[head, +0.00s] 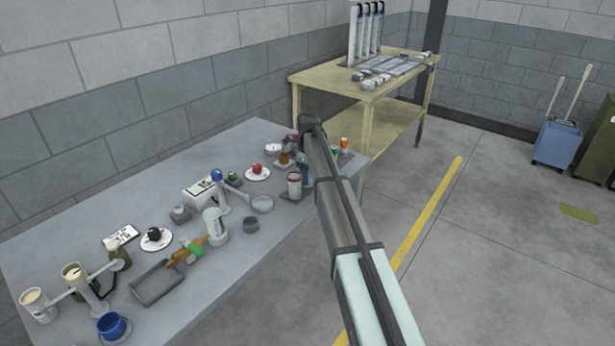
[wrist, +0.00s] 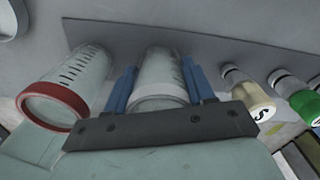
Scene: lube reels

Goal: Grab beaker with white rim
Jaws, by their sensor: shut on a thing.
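The clear beaker with a white rim (wrist: 160,88) is in the middle of the wrist view, on a grey surface. My gripper (wrist: 161,88) is shut on it, with one blue finger on each side of the glass. A clear beaker with a red rim and dark graduation marks (wrist: 72,84) stands just left of the fingers, apart from them. In the head view the red-rimmed beaker (head: 294,185) is near the far right end of the table. There my arm hides the white-rimmed beaker and most of the gripper.
A cream-capped bottle (wrist: 251,98) and a green-capped bottle (wrist: 296,95) stand right of the gripper. The grey table (head: 60,222) also carries a white plate with a red item (head: 257,173), a grey tray (head: 158,284) and a blue cup (head: 112,325). A wooden bench (head: 325,83) stands behind.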

